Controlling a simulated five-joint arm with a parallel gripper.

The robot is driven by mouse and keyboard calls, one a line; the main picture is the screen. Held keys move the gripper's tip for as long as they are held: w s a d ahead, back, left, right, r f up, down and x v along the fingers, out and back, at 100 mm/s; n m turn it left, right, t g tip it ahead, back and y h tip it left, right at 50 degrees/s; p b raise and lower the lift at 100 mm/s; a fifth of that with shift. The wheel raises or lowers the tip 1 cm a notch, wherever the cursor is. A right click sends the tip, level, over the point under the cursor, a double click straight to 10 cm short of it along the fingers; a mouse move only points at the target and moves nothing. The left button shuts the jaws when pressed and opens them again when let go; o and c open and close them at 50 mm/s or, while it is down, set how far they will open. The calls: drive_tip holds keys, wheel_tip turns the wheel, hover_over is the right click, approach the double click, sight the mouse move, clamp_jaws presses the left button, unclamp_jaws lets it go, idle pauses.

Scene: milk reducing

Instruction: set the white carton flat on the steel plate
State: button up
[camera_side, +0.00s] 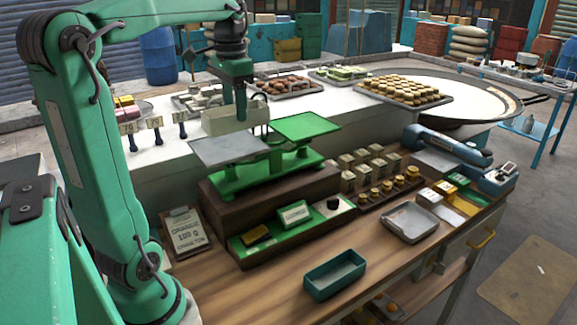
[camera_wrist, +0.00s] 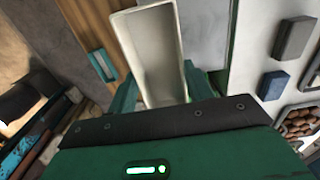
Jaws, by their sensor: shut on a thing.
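The white carton (camera_side: 222,122) is a long pale box. My gripper (camera_side: 240,112) is shut on it from above, and it also shows between the jaws in the wrist view (camera_wrist: 155,52). In the side view the carton appears level, just above or behind the steel plate (camera_side: 229,151); I cannot tell the exact gap. The steel plate is the bare left pan of a green balance scale (camera_side: 262,173). The right pan is a green plate (camera_side: 305,126), also bare.
The scale stands on a wooden block. Small weights (camera_side: 372,165) stand to its right, and a teal tray (camera_side: 335,274) and metal tray (camera_side: 411,222) lie in front.

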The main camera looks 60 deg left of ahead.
drive_tip(key=a+f, duration=0.2)
drive_tip(key=a, duration=0.2)
drive_tip(key=shift+s+a+f, duration=0.3)
drive_tip(key=shift+f, duration=2.1)
drive_tip(key=shift+f, duration=0.15)
drive_tip(key=o, duration=0.9)
drive_tip(key=shift+o, duration=0.2)
wheel_tip(320, 180, up, 12)
drive_tip(key=shift+r, duration=0.2)
drive_tip(key=shift+d, duration=0.15)
